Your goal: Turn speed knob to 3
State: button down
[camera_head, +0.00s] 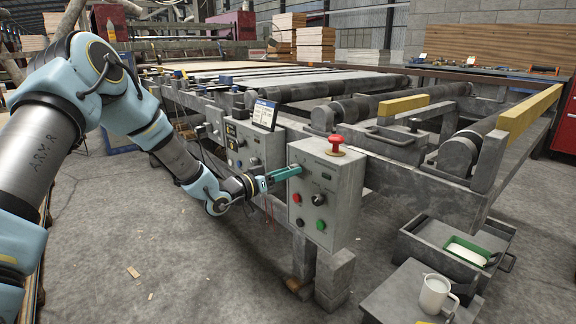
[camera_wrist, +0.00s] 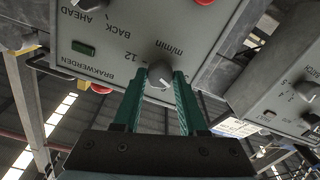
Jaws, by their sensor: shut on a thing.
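The grey control box (camera_head: 340,185) stands at the near end of the roller line. My gripper (camera_head: 294,172) reaches its upper left face from the left. In the wrist view the teal fingers (camera_wrist: 161,78) are closed on the sides of the small grey speed knob (camera_wrist: 160,74). The panel appears upside down there, with "m/min" printed beside the knob and "12" close to it. The fingers cover other dial marks, and I cannot tell which number the knob points at. In the head view the knob is hidden by the fingertips.
A red mushroom button (camera_head: 336,142) sits on the box top. A black selector (camera_head: 318,200), a red button (camera_head: 297,197) and a green button (camera_head: 320,224) are lower on its face. A second control box (camera_head: 252,148) stands behind my wrist. A mug (camera_head: 434,294) is at front right.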

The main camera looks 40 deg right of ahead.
jog(key=shift+f+n+p, duration=0.1)
jog(key=shift+n+p, duration=0.95)
jog(key=shift+n, duration=1.05)
jog(key=shift+c, duration=2.2)
grip_release()
jog(key=a, duration=1)
jog(key=shift+w+a, duration=0.3)
jog(key=shift+a, duration=0.1)
